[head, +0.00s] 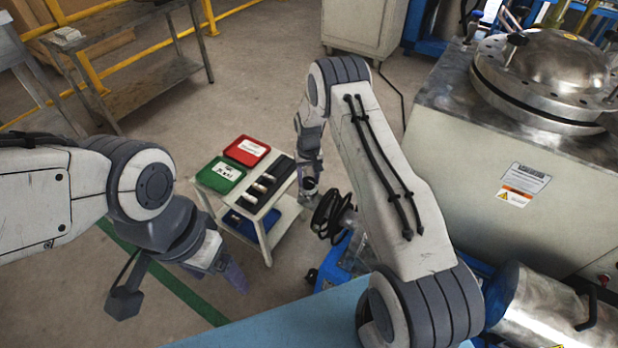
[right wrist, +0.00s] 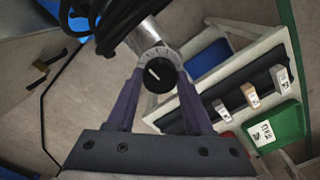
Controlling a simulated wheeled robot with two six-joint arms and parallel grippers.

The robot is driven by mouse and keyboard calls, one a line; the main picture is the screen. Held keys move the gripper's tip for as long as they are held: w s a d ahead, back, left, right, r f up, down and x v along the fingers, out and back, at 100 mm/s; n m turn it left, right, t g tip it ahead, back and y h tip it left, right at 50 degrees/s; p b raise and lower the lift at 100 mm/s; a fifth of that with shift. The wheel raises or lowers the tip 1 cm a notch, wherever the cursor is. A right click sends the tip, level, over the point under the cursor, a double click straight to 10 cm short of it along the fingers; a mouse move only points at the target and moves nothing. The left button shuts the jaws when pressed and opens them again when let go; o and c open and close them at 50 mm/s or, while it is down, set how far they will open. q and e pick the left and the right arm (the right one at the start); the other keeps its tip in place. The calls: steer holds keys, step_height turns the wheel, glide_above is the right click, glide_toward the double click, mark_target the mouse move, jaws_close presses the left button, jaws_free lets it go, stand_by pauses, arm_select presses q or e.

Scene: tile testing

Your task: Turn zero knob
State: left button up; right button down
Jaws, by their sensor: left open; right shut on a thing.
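The zero knob (right wrist: 158,77) is a round black knob with a white pointer line, ringed by a silver graduated collar. It sits at the end of a metal cylinder (right wrist: 148,38) beside coiled black cable. In the right wrist view my right gripper (right wrist: 157,76) has its purple fingers on either side of the knob and is shut on it; the exact contact is hard to make out. In the head view the right gripper (head: 309,188) is beside the coiled cable (head: 330,215), with the knob mostly hidden. My left gripper (head: 236,277) is open and empty, low at the left.
A small white cart (head: 267,218) stands near, with a red tray (head: 247,151), a green tray (head: 219,176), a black rack (head: 268,183) holding small blocks, and a blue bin below. A large metal machine (head: 520,170) fills the right. Floor is clear behind the cart.

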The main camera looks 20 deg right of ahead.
mark_target(308, 180)
steer(key=shift+w, duration=0.1)
steer(key=shift+c, duration=1.4)
jaws_free()
steer(key=shift+r, duration=0.1)
step_height(308, 180, up, 10)
steer(key=p, duration=0.2)
steer(key=shift+r, duration=0.15)
